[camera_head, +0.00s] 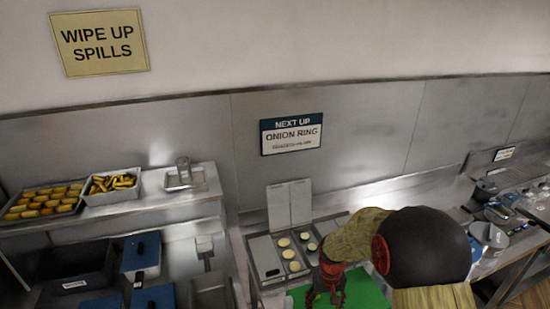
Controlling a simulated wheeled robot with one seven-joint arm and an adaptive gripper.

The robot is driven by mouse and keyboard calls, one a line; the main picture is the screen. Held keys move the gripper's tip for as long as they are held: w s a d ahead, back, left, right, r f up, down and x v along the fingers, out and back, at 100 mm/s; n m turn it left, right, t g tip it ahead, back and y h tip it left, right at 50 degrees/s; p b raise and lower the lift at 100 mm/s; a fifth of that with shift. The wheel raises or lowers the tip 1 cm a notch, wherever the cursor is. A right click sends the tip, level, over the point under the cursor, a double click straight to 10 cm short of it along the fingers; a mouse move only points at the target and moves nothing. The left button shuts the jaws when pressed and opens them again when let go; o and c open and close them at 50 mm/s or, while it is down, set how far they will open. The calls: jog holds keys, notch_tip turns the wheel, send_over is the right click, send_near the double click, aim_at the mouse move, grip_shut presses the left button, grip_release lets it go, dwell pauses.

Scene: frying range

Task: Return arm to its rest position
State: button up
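My arm reaches in from the lower right, its large dark joint and tan links covering part of the counter. My gripper (327,295), dark with red parts, points down over a green board (368,290) at the bottom of the view. Its fingertips are small and near the lower edge, so I cannot tell whether they are open or shut. I see no object clearly held in it.
A compartment unit (262,256) with round pieces and a raised lid (290,204) stands just left of my gripper. A shelf at left carries food trays (110,190). Pots (488,235) stand at right. A wall sign (291,134) reads "ONION RING".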

jog(key=s+r+t+b, duration=0.3)
jog(key=s+r+b, duration=0.3)
jog(key=s+b, duration=0.4)
jog(key=s+r+t+b, duration=0.3)
jog(key=s+r+b, duration=0.3)
jog(key=s+b, duration=0.4)
jog(key=s, duration=0.3)
